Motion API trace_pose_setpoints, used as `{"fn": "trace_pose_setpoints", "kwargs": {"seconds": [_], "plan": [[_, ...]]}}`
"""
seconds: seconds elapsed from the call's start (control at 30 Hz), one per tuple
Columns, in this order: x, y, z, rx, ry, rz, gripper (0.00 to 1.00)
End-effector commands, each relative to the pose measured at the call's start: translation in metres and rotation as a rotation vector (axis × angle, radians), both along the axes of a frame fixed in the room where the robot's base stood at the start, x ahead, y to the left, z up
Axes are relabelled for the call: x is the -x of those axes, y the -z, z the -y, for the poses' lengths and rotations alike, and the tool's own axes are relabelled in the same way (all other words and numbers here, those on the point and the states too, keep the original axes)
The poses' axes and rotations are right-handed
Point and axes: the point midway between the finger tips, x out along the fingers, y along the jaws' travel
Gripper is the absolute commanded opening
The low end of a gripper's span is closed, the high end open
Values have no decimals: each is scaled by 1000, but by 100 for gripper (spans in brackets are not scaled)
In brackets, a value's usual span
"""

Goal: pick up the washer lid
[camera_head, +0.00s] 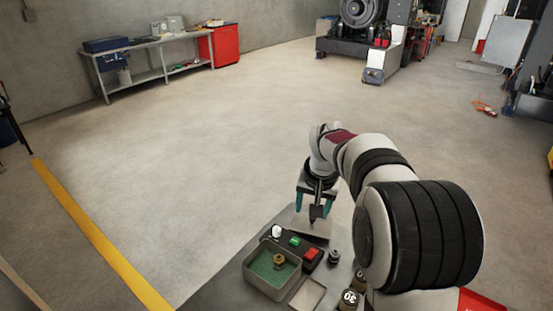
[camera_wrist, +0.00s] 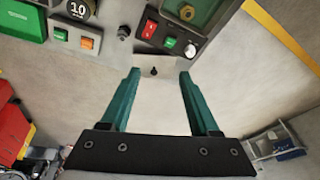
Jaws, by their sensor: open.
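A pale grey flat plate, which looks like the washer lid (camera_head: 292,219), lies at the far end of the bench top. I cannot tell the height left between tips and knob. The fingers and wrist hide part of the plate in the head view.
A washer tray (camera_head: 254,279) with green inside and a brass part stands close by. A box with a red switch (camera_head: 311,254) and green button is beside it. A dark knobbed weight (camera_head: 333,256) stands right. Open floor lies beyond the bench.

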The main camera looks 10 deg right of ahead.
Motion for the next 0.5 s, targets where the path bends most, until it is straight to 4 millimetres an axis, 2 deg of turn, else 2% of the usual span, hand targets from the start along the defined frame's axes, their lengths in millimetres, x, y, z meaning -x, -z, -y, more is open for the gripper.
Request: {"fn": "trace_pose_setpoints", "kwargs": {"seconds": [0.03, 0.1, 0.13, 0.27, 0.5], "plan": [[-31, 17, 13, 18, 0, 23, 62], [-62, 34, 26, 42, -6, 59, 62], [-71, 39, 30, 49, -7, 70, 62], [-92, 57, 39, 64, -10, 93, 62], [-117, 119, 45, 63, -9, 91, 62]]}}
